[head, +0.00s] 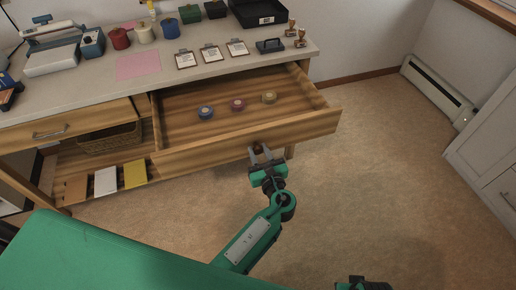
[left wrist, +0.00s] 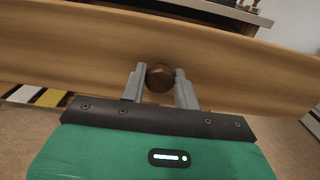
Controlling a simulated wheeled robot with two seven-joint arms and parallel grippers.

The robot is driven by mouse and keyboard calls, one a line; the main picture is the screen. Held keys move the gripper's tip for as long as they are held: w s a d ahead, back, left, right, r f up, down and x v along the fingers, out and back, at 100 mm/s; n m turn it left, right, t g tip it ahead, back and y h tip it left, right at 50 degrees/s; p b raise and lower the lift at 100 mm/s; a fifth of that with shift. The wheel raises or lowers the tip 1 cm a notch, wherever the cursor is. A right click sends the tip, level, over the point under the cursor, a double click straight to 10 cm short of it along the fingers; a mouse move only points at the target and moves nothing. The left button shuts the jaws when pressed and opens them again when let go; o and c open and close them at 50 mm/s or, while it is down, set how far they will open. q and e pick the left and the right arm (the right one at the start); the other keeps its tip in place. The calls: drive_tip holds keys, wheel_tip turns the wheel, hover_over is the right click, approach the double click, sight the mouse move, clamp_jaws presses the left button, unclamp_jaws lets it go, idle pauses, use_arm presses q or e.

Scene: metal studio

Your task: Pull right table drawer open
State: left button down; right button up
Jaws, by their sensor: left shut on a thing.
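The right table drawer (head: 180,125) stands pulled well out from the table (head: 65,95), and its inside shows in the head view. Three small round tape-like rolls, blue (head: 205,112), purple (head: 238,104) and tan (head: 269,97), lie in it. My left gripper (head: 259,151) is at the drawer's front. In the left wrist view its two fingers (left wrist: 159,84) are on either side of a round brown knob (left wrist: 160,77) on the wooden drawer front (left wrist: 60,45), shut on it. My right gripper (head: 363,284) shows only in part at the bottom edge; its fingers cannot be made out.
The left drawer (head: 65,125) is shut. A wicker basket (head: 110,139) and several coloured blocks sit on the shelf below. Clipboards (head: 211,53), stamps and a black tray (head: 258,14) stand on the tabletop. The floor (head: 390,170) to the right is clear.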

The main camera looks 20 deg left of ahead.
use_arm(q)
drive_tip(key=c, duration=1.1)
unclamp_jaws()
drive_tip(key=shift+o, duration=0.2)
drive_tip(key=v, duration=1.3)
drive_tip(key=shift+s+d, duration=0.25)
drive_tip(key=shift+s, duration=0.1)
